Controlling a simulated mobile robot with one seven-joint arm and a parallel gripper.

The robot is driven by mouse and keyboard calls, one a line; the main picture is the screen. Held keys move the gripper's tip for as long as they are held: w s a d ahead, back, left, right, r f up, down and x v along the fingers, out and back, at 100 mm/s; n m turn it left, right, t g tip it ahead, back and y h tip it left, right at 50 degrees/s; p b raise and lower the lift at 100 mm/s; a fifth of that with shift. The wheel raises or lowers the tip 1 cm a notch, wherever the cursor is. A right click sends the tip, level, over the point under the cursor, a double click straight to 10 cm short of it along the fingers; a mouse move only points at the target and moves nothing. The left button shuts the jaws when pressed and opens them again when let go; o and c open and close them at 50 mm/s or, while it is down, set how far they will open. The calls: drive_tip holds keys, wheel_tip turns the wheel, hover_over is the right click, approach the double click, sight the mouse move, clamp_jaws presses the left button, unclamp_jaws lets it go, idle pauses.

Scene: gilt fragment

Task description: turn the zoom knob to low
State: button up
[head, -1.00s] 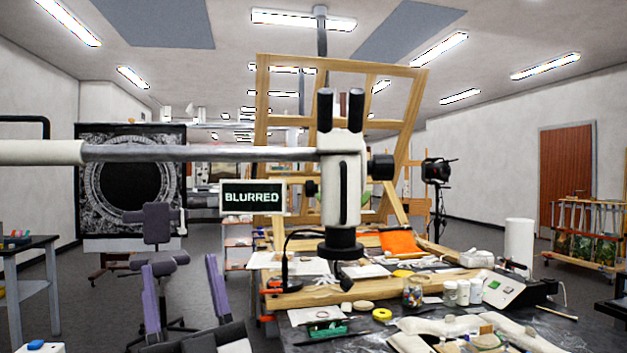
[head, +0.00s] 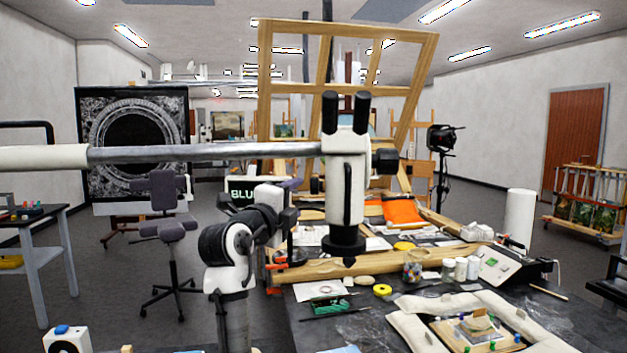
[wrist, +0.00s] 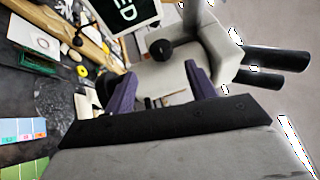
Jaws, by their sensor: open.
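The white microscope (head: 346,190) hangs on a horizontal boom, with two black eyepieces on top. A small dark knob (head: 314,185), which looks like the zoom knob, sticks out from its left side. In the wrist view a round black knob (wrist: 161,49) stands out from the pale body, just beyond my fingertips and roughly between them. My gripper (head: 298,184) is open and empty, left of the microscope, with its fingers towards it. In the wrist view its two purple-grey fingers (wrist: 160,79) are spread apart. I cannot read the knob's setting.
A larger black knob (head: 385,161) is on the microscope's right side. The sign (head: 240,191) is partly hidden by my arm. The boom (head: 210,152) runs just above my arm. The bench below holds jars (head: 461,268) and a framed piece (head: 470,330).

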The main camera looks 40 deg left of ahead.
sight(314, 186)
drive_tip(key=p+x, duration=0.4)
drive_tip(key=x, duration=0.5)
drive_tip(key=shift+w+r, duration=0.2)
drive_tip(key=shift+w, duration=0.1)
drive_tip(key=shift+w+a, duration=0.15)
drive_tip(key=shift+w, duration=0.3)
drive_tip(key=c, duration=1)
